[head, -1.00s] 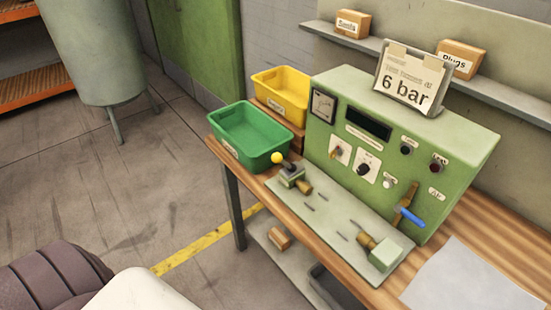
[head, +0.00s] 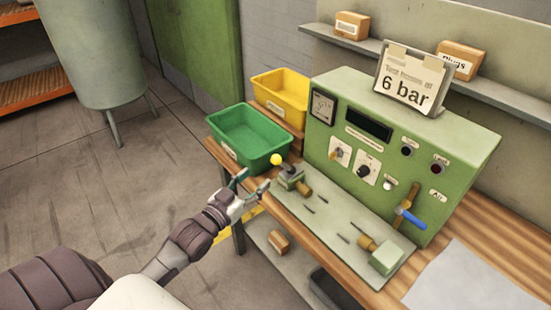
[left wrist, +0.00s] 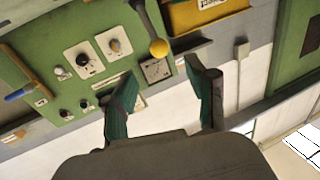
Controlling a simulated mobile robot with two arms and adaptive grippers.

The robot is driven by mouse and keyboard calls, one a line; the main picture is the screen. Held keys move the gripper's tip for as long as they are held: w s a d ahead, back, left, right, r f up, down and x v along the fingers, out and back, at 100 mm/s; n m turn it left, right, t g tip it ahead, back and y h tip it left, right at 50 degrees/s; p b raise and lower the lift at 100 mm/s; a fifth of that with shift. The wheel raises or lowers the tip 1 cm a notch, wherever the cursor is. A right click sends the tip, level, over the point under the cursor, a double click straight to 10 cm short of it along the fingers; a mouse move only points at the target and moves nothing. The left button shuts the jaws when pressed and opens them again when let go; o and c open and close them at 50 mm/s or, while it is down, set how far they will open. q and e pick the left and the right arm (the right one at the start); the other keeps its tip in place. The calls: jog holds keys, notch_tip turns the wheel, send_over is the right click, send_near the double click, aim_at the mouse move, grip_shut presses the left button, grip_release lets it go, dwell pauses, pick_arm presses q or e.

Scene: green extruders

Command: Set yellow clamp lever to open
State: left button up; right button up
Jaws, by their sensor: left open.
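The clamp lever has a yellow ball knob (head: 276,159) on a short dark arm, above a small green clamp block (head: 291,178) at the left end of the grey plate. The lever stands up, tilted slightly to the left in the head view. My left gripper (head: 252,182) is open and empty, just left of the clamp and a little below the knob in the picture. In the left wrist view the yellow knob (left wrist: 158,48) and its dark arm show beyond and between the open fingertips (left wrist: 163,74). My right gripper is out of view.
A green bin (head: 249,136) stands close behind the gripper, with a yellow bin (head: 282,98) beyond. The green panel (head: 400,150) with a blue-handled valve (head: 411,219) rises behind the plate. A second fitting (head: 385,258) sits at the plate's right end.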

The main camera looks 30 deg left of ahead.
aim_at(273, 163)
pick_arm(q)
jog(key=w, duration=0.3)
jog(key=w+p, duration=0.1)
jog(key=w, duration=0.6)
jog(key=shift+w+d+p, duration=0.1)
jog(key=shift+d+p, duration=0.2)
jog(key=shift+d, duration=0.1)
grip_shut()
